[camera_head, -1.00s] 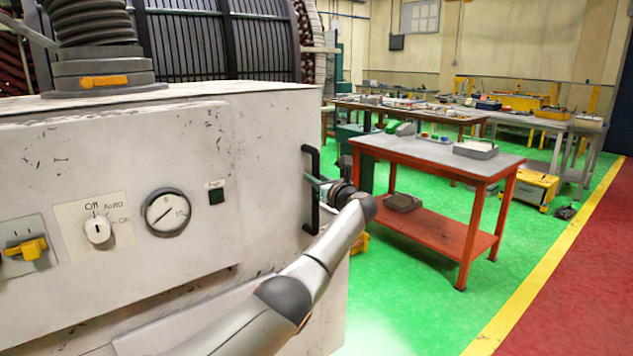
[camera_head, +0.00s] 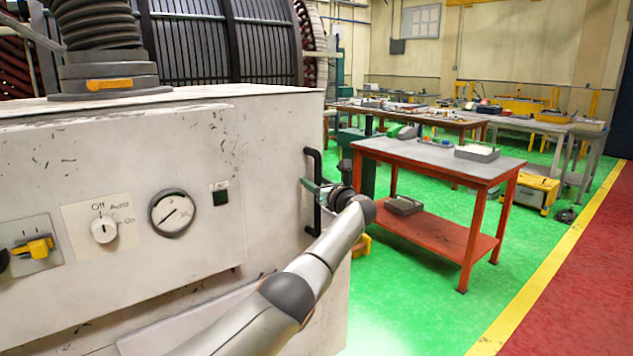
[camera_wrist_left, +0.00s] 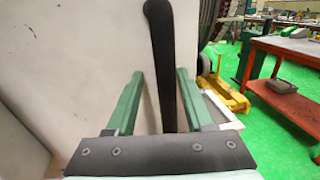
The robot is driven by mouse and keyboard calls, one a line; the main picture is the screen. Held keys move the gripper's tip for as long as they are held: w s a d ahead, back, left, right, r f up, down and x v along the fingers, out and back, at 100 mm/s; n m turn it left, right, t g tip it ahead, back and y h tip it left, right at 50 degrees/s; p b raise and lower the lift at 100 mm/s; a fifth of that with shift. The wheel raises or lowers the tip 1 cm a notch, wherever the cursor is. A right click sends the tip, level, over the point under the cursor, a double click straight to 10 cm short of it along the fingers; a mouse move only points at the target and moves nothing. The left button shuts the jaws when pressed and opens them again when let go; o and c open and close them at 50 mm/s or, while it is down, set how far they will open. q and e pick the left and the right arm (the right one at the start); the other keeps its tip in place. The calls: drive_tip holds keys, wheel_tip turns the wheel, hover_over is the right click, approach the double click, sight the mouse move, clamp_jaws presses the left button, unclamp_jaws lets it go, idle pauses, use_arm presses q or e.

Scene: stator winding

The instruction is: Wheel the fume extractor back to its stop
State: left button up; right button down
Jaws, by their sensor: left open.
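The fume extractor (camera_head: 130,240) is a large scuffed white cabinet filling the left of the head view. A ribbed dark hose (camera_head: 100,30) rises from its top. Its front has a knob, a round gauge and a yellow switch. A black vertical handle (camera_head: 313,190) is at its right edge. My left gripper (camera_head: 312,186) is at this handle. In the left wrist view, the open green fingers (camera_wrist_left: 158,88) stand on either side of the handle (camera_wrist_left: 160,65), with gaps visible on both sides. My right gripper is not in view.
A red workbench (camera_head: 440,160) with a lower shelf stands to the right. More benches stand behind it. A yellow floor jack or wheeled frame (camera_wrist_left: 222,92) is near the cabinet's right side. Green floor is clear in front, with a yellow line (camera_head: 560,250) and red floor beyond.

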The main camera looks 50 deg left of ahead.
use_arm(q)
drive_tip(key=shift+w+d+r, duration=0.1)
drive_tip(key=shift+d+r, duration=0.05)
drive_tip(key=shift+r, duration=0.05)
drive_tip(key=shift+d, duration=0.45)
drive_tip(key=v, duration=1.1)
drive_tip(key=shift+s+d+f, duration=0.1)
drive_tip(key=shift+s+d, duration=0.1)
drive_tip(key=shift+s, duration=0.1)
